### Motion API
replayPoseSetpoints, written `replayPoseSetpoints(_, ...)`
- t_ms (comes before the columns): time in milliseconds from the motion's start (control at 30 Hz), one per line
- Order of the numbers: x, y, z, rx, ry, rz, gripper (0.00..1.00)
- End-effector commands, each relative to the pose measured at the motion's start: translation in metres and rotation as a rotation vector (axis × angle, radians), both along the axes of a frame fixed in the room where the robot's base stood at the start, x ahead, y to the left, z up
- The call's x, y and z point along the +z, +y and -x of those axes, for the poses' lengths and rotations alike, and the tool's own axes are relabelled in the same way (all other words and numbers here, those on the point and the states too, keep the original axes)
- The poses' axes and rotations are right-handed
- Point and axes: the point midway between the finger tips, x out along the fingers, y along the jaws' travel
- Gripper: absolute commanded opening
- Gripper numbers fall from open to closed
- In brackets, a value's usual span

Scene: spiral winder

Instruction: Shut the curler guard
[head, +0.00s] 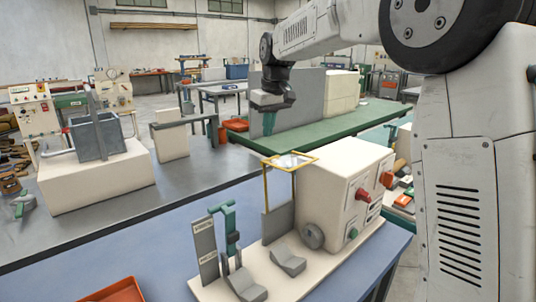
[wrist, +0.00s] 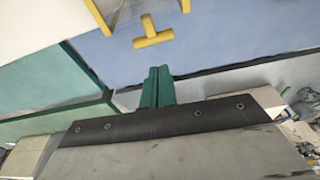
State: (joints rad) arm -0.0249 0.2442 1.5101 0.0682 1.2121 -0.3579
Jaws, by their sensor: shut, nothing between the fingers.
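The curler guard (head: 290,161) is a yellow frame with a clear panel. It stands raised and roughly flat, beside the top of the cream winder housing (head: 342,180). My gripper (head: 269,124) points down above the guard in the head view, with a visible gap between them. Its green fingers are together and empty; they also show in the wrist view (wrist: 157,88). A yellow T-shaped piece (wrist: 153,32) shows beyond the fingertips over blue; I cannot tell for certain whether it belongs to the guard.
The winder's cream base carries a grey upright plate (head: 205,250), a green lever (head: 230,230) and grey blocks. The blue bench (head: 120,255) is mostly clear on the left, with a red tray (head: 115,290) at the front. A green-topped bench (head: 350,128) stands behind.

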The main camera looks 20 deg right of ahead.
Motion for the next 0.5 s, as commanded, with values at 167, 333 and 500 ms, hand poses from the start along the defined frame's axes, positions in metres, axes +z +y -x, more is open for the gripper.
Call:
replayPoseSetpoints(167,-0.011,0.003,-0.031,0.025,-0.006,-0.001,0.0)
replayPoseSetpoints(333,-0.024,0.004,-0.037,0.029,-0.006,-0.001,0.0)
replayPoseSetpoints(500,-0.056,0.006,-0.042,0.028,-0.004,-0.001,0.0)
